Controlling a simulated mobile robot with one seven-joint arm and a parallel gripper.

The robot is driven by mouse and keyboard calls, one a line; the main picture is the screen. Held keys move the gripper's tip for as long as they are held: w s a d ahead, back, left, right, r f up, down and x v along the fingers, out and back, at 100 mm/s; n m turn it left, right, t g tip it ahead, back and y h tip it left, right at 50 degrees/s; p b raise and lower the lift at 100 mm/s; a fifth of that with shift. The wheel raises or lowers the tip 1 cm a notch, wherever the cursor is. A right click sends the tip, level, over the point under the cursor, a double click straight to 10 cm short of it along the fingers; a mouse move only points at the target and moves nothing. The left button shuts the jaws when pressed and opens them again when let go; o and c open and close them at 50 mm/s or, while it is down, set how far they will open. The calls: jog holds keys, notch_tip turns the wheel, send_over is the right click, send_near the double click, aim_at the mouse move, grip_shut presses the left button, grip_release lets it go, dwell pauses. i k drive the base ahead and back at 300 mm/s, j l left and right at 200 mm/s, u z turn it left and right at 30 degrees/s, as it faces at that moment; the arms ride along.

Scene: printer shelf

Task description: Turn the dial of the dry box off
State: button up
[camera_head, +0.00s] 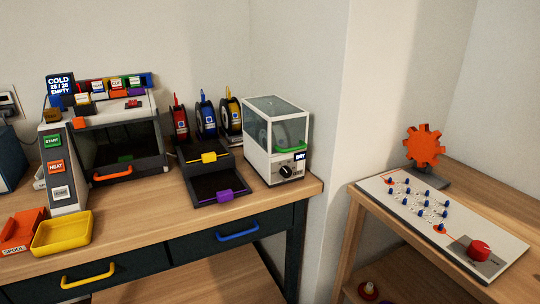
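The dry box (263,150) is a white box with a clear top that stands at the right end of the wooden workbench. Its dark round dial (287,171) is low on the front face, below a small dark label reading "DRY" (299,157). The dial's exact setting is too small to tell. A round spool shape and a green bar (290,148) show inside the box. My gripper is not in view.
A printer (115,140) with an orange handle stands left, beside START and HEAT buttons. Red, blue and yellow spools (206,118) stand behind dark trays (216,186) left of the dry box. A yellow tray (62,234) is at front left. A board with pegs (432,215) lies on the right table.

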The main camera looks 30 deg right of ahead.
aim_at(286, 171)
jog(key=l+z, duration=0.15)
jog(key=z, duration=0.25)
jog(key=l+z, duration=0.1)
jog(key=z, duration=0.3)
jog(key=i+l+z, duration=0.1)
jog(key=z, duration=0.35)
jog(key=l+z, duration=0.15)
jog(key=z, duration=0.25)
jog(key=i+j, duration=0.05)
